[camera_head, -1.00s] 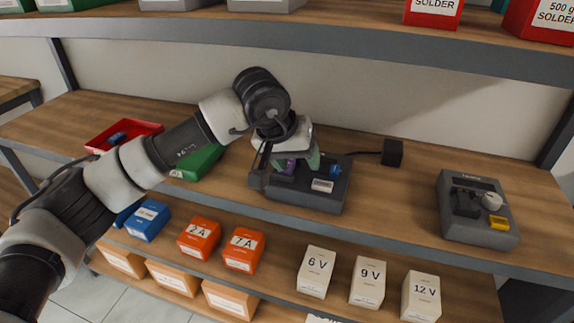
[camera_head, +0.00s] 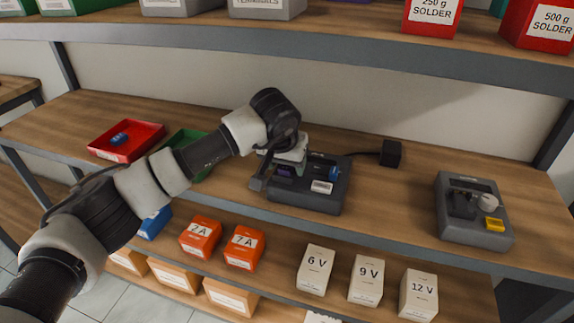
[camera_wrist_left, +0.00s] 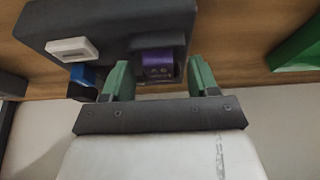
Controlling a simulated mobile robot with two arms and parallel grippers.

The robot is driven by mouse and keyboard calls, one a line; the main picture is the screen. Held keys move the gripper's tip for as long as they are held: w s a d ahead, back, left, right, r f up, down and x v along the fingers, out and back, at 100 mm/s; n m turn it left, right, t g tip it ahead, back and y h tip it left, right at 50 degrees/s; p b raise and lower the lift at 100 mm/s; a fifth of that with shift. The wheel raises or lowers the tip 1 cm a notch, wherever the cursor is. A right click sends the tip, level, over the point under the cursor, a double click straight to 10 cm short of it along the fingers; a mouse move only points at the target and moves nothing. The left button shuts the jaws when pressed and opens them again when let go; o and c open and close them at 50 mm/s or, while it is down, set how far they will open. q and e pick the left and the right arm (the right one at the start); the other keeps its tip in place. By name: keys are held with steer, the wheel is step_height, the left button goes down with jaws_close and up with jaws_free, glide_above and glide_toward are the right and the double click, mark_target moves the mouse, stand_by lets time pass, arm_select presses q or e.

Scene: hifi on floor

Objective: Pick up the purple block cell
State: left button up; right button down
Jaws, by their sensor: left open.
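The purple block cell (camera_wrist_left: 158,63) sits in a bay of the dark grey charger box (camera_wrist_left: 100,20) in the left wrist view. In the head view a little of the purple cell (camera_head: 286,171) shows below my left wrist, in the charger box (camera_head: 308,199). My left gripper (camera_wrist_left: 160,75) is open, its two green fingers apart on either side of the cell. I cannot tell whether the fingers touch it. In the head view the wrist hides the fingertips. My right gripper is out of view.
A blue cell (camera_head: 334,172) and a white label plate (camera_head: 321,187) are on the charger. A red tray (camera_head: 150,146) and a green tray (camera_head: 187,141) lie left. A tester (camera_head: 470,232) stands right. A shelf edge (camera_head: 300,42) runs above; free wood lies between charger and tester.

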arm_select(q)
steer(key=c, duration=1)
steer(key=shift+r, duration=0.1)
